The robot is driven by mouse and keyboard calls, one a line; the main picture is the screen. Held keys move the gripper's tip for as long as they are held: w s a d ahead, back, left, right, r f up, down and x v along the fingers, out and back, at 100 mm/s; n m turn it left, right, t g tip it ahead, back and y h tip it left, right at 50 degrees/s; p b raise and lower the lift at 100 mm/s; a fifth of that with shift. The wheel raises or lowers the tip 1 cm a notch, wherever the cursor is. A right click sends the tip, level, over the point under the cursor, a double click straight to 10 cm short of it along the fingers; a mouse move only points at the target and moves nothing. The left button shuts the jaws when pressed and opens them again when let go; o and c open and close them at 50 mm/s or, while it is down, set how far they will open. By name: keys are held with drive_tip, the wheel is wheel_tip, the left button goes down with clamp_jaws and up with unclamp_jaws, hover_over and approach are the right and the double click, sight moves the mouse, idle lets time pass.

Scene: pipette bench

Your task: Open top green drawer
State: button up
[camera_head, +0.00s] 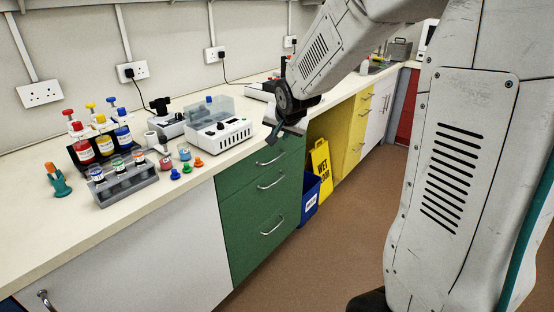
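The green drawer unit (247,221) stands under the bench in the middle of the head view. Its top drawer (241,174) looks flush with the unit, with a curved metal handle (270,160) on its front.
The bench top (40,231) holds a tube rack (125,187), colored bottles and a white lab device (218,134). Right of the green unit are a blue bin (309,197), a yellow wet-floor sign (321,172) and yellow cabinets (338,130). The brown floor before the drawers is clear.

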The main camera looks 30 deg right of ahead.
sight(278, 158)
drive_tip(key=w+d+f+m+t, duration=0.4)
drive_tip(key=w+d+f, duration=0.4)
drive_tip(key=w+f, duration=0.45)
drive_tip(key=w+d+f+m+t+y, duration=0.1)
drive_tip(key=w+d+f+m+t, duration=0.15)
drive_tip(key=f, duration=0.35)
drive_tip(key=w+d+f+m+t, duration=0.1)
drive_tip(key=w+d+f+m, duration=0.15)
drive_tip(key=f, duration=0.35)
drive_tip(key=shift+n, duration=0.3)
drive_tip(key=x, duration=0.7)
drive_tip(key=shift+d, duration=0.2)
clamp_jaws()
